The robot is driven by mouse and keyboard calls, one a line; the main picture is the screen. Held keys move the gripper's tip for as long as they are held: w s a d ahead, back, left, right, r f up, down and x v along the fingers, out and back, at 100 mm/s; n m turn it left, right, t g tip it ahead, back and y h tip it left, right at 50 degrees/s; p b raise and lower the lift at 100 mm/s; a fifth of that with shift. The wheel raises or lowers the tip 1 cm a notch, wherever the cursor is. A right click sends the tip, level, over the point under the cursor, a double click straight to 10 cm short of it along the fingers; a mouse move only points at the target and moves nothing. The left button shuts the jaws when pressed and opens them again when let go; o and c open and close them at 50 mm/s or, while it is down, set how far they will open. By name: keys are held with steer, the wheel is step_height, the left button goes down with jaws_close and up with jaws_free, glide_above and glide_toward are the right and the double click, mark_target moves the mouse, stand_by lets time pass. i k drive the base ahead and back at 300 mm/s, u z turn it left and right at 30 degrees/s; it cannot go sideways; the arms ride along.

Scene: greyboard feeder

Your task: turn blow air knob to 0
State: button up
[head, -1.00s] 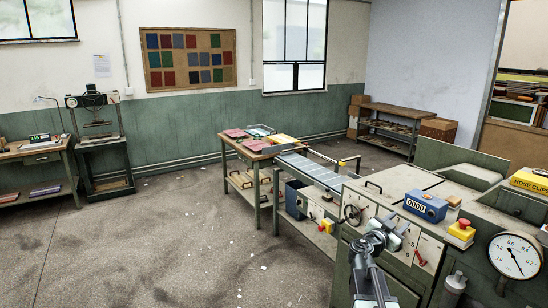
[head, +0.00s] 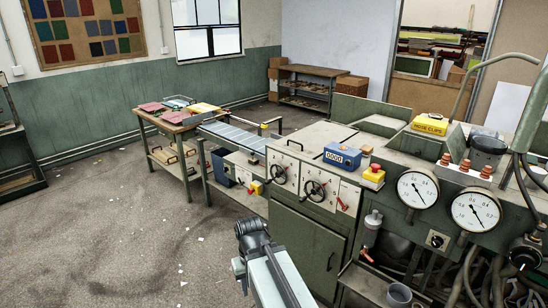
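Two dark knobs show on the machine's right side in the head view. One small black knob (head: 437,240) sits on a pale plate below and between the two gauges. A larger round black knob (head: 525,258) sits at the right edge among hoses. I cannot read their labels, so I cannot tell which is the blow air knob or where it points. My arm rises from the bottom centre, and its dark end, where my gripper (head: 250,234) is, stays well left of both knobs. Its fingers cannot be made out; it touches no knob.
Two white gauges (head: 417,189) (head: 475,210) face me. Black handwheels (head: 314,190) and red levers are on the front panel. A blue counter (head: 342,156) and red button box (head: 374,176) stand on top. A grey cup (head: 399,295) stands low.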

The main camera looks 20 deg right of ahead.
mark_target(437, 241)
steer(key=z, duration=0.25)
steer(key=k, duration=0.65)
steer(key=u, duration=0.4)
steer(key=i, duration=1)
